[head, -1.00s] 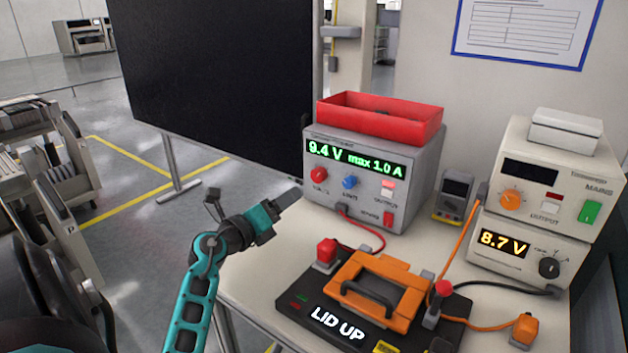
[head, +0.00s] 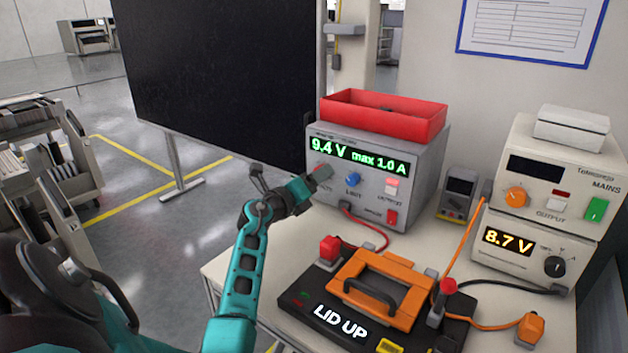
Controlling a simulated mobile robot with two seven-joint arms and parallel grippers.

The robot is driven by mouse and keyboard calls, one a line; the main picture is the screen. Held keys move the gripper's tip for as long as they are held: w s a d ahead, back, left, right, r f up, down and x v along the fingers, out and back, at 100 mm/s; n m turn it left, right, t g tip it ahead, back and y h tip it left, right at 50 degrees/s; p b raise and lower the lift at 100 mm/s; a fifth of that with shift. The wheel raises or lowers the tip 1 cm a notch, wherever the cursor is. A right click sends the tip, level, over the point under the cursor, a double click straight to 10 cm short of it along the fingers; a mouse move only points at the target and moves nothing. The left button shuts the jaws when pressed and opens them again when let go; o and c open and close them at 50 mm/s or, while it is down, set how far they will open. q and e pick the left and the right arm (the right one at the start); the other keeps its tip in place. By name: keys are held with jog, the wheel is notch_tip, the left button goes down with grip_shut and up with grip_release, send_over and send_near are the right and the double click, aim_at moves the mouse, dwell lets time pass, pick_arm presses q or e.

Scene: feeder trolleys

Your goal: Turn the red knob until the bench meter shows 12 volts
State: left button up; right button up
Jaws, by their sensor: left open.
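The grey power supply (head: 410,160) stands on the bench and its green display (head: 358,157) reads 9.4 V max 1.0 A. Its red knob, at the left of the front panel, is mostly hidden behind my left gripper. My left gripper (head: 321,175) is open, with its fingers at the knob; whether they touch it I cannot tell. The bench meter (head: 487,263) at the right reads 8.7 V in orange. My right gripper is not in view.
A blue knob (head: 353,179) sits right of the gripper. A red tray (head: 420,122) rests on the supply. A black box marked LID UP (head: 300,297) with an orange lid (head: 412,302) lies in front. A second supply (head: 565,178) with an orange knob stands on the meter. A handheld meter (head: 457,192) stands between.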

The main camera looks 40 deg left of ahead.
pick_arm(q)
jog(key=c, duration=1.1)
jog(key=shift+o, duration=0.2)
jog(key=m, duration=0.5)
jog(key=shift+a+f+m, duration=0.1)
jog(key=shift+f+m, duration=0.05)
jog(key=shift+m, duration=0.25)
jog(key=m, duration=0.5)
jog(key=shift+a+m, duration=0.1)
jog(key=shift+m, duration=0.2)
jog(key=o, duration=1.1)
jog(key=shift+c, duration=0.2)
jog(key=shift+s+p, duration=0.1)
jog(key=shift+p, duration=0.2)
